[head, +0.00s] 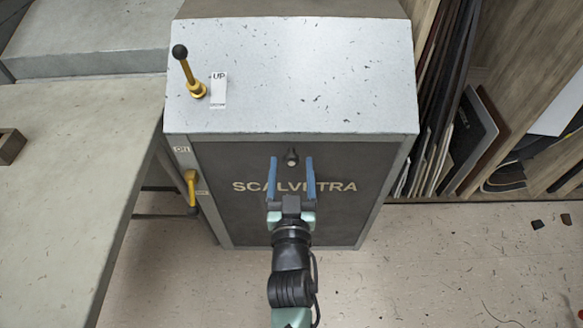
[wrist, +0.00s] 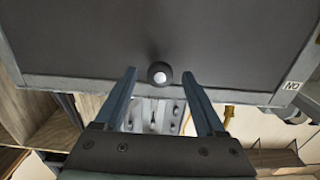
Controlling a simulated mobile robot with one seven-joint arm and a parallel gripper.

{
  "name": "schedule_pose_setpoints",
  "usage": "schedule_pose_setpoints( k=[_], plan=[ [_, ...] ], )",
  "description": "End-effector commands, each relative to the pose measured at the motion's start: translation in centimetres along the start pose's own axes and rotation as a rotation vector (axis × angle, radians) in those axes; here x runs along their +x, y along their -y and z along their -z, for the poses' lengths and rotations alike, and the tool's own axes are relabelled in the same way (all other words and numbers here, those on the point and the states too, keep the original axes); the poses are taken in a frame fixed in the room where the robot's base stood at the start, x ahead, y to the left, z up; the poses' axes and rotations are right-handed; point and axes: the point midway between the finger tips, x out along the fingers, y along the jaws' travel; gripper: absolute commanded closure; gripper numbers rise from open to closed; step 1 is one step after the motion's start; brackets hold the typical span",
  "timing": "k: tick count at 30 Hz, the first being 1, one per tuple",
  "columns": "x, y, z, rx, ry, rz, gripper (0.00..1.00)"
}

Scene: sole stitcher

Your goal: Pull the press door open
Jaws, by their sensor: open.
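The press door (head: 345,205) is the dark front panel lettered SCALVETRA, and it looks shut in its grey frame. A small dark round knob (head: 291,157) sits near the door's top edge. My gripper (head: 291,160) is open, its two blue fingers pointing at the door, with the knob between their tips in the head view. In the wrist view the knob (wrist: 160,73) shows between and just beyond the fingertips (wrist: 160,78), apart from both fingers. The door (wrist: 150,40) fills the upper part of that view. I cannot tell the exact gap in depth.
The press's pale top (head: 300,75) carries a yellow lever (head: 187,70) with a black ball, by an UP label. A yellow handle (head: 191,187) is on its left side near an ON label. A grey table (head: 65,190) stands left; leaning sheets (head: 455,140) stand right. Floor (head: 420,270) is open at front right.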

Motion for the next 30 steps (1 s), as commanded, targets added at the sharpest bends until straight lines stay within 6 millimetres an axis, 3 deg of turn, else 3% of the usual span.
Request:
schedule_pose_setpoints(
  k=[2,13,30],
  plan=[
    [-0.02,0.00,-0.01,0.000,0.000,0.000,0.31],
    [-0.04,0.00,-0.02,0.000,0.000,0.000,0.98],
    [-0.05,0.01,-0.02,0.000,0.000,0.000,1.00]
  ],
)
